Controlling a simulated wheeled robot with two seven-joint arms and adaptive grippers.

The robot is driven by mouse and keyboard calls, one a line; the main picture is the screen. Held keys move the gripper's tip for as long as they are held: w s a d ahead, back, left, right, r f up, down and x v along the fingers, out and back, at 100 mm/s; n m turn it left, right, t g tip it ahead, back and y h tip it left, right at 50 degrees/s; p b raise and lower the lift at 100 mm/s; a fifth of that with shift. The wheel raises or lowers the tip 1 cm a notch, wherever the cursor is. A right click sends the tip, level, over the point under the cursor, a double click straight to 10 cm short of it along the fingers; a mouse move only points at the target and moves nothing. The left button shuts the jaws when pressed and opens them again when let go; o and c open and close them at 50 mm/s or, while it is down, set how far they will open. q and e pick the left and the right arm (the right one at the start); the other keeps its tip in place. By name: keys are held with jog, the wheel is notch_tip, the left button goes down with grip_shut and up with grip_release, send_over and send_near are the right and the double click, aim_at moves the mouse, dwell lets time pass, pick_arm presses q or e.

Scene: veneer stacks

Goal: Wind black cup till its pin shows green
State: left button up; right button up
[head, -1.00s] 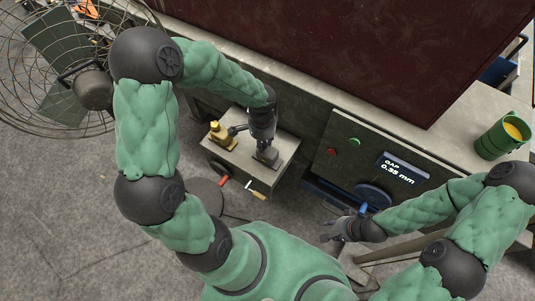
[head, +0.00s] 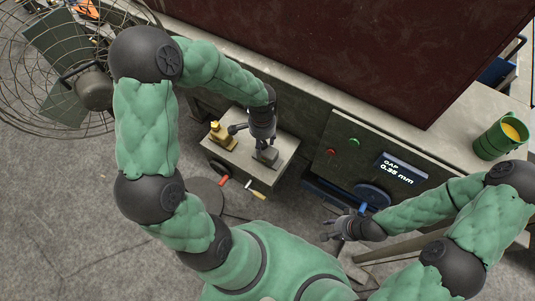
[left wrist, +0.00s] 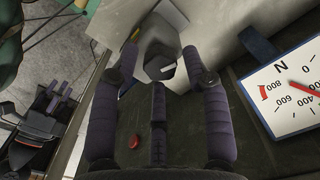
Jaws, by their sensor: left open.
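The black cup (head: 267,155) stands on the grey bench block in the head view. In the left wrist view its dark, faceted top (left wrist: 160,64) lies beyond and between my left fingertips. A small pale mark shows on that top; I see no green, and cannot tell whether the mark is the pin. My left gripper (head: 262,136) is open, pointing down just above the cup; I cannot tell whether it touches. My right gripper (head: 334,229) hangs low, away from the cup, with its fingers apart and empty.
A brass cup (head: 220,135) stands left of the black cup on the same block (head: 235,160). A gap display (head: 402,170) and blue-handled wheel (head: 372,198) are to the right. A green mug (head: 501,138) stands far right.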

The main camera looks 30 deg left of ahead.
pick_arm(q)
jog(key=shift+r+p, duration=1.85)
jog(key=shift+r, duration=0.85)
pick_arm(e)
notch_tip(320, 180, up, 4)
pick_arm(q)
jog(key=shift+f, duration=0.1)
